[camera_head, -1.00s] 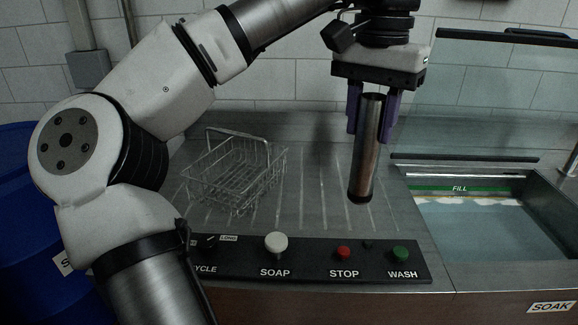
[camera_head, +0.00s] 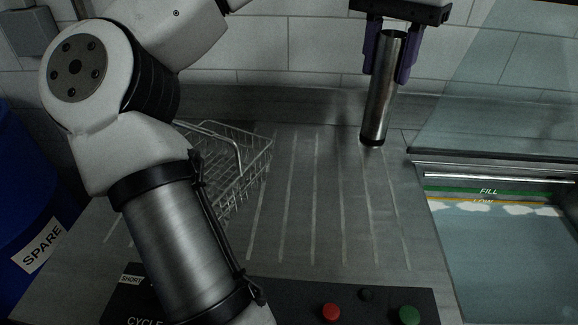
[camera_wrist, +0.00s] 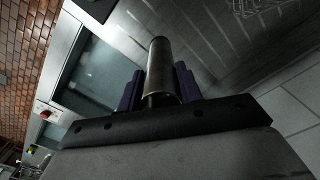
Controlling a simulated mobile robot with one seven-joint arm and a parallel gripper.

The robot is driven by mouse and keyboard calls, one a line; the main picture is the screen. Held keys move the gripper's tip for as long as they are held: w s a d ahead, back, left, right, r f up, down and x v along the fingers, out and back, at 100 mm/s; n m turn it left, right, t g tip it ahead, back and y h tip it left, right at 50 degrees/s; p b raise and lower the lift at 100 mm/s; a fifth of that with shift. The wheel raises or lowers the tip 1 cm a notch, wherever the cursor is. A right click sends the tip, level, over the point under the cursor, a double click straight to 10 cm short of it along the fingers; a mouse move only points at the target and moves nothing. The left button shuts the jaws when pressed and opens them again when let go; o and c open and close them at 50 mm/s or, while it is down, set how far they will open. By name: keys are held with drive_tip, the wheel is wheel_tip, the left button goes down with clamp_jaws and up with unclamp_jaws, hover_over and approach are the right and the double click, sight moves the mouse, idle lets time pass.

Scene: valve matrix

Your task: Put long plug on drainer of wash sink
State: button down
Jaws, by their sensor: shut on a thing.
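The long plug (camera_head: 381,98) is a steel tube with a dark lower end. My gripper (camera_head: 389,68) is shut on its upper part, with a purple finger on each side. The plug hangs nearly upright, slightly tilted, and appears to be above the ribbed steel drainer (camera_head: 330,200). I cannot tell how far its lower end is from the surface. In the wrist view the plug (camera_wrist: 160,68) sticks out between the purple fingers. The sink basin (camera_head: 505,250) with water lies to the right of the drainer.
A wire basket (camera_head: 225,165) stands on the drainer's left, partly hidden behind my arm. A control panel (camera_head: 385,305) with red and green buttons runs along the front. A glass lid (camera_head: 505,90) stands raised over the basin. A blue SPARE barrel (camera_head: 30,220) is at left.

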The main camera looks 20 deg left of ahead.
sight(377, 110)
drive_tip(key=shift+s+f, duration=0.1)
drive_tip(key=shift+f, duration=0.3)
wheel_tip(377, 110, down, 19)
drive_tip(key=shift+b, duration=0.45)
drive_tip(key=shift+f, duration=0.15)
drive_tip(key=shift+f, duration=0.15)
drive_tip(key=c, duration=0.9)
unclamp_jaws()
drive_tip(key=shift+c, duration=0.2)
wheel_tip(377, 110, up, 13)
drive_tip(key=shift+f, duration=0.2)
